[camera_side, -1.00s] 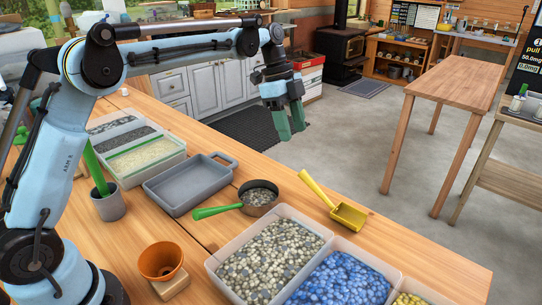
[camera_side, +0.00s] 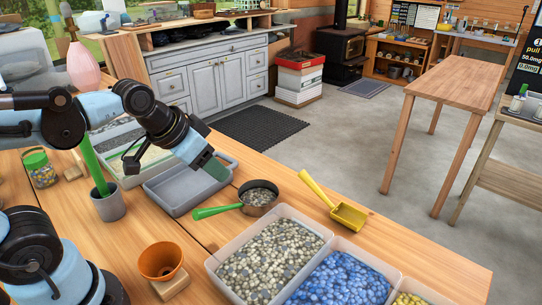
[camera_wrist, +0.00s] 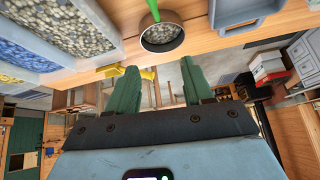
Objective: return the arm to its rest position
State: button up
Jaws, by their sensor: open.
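My gripper (camera_side: 214,168) hangs over the right end of the empty grey tray (camera_side: 168,206) in the side view, pointing down and to the right. In the wrist view my gripper (camera_wrist: 158,88) shows its two green fingers spread apart with nothing between them. The gripper hides part of the tray's far end.
A pan of pebbles (camera_side: 258,211) with a green handle, a yellow scoop (camera_side: 348,214), a pebble bin (camera_side: 322,240) and a blue-stone bin (camera_side: 388,277) stand right of the tray. An orange pot (camera_side: 160,262) and a grey cup (camera_side: 110,205) stand in front.

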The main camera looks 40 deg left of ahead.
jog(key=shift+s+a+f+n+t, duration=0.15)
jog(key=shift+s+f+n+t, duration=0.15)
jog(key=shift+s+f+n, duration=0.4)
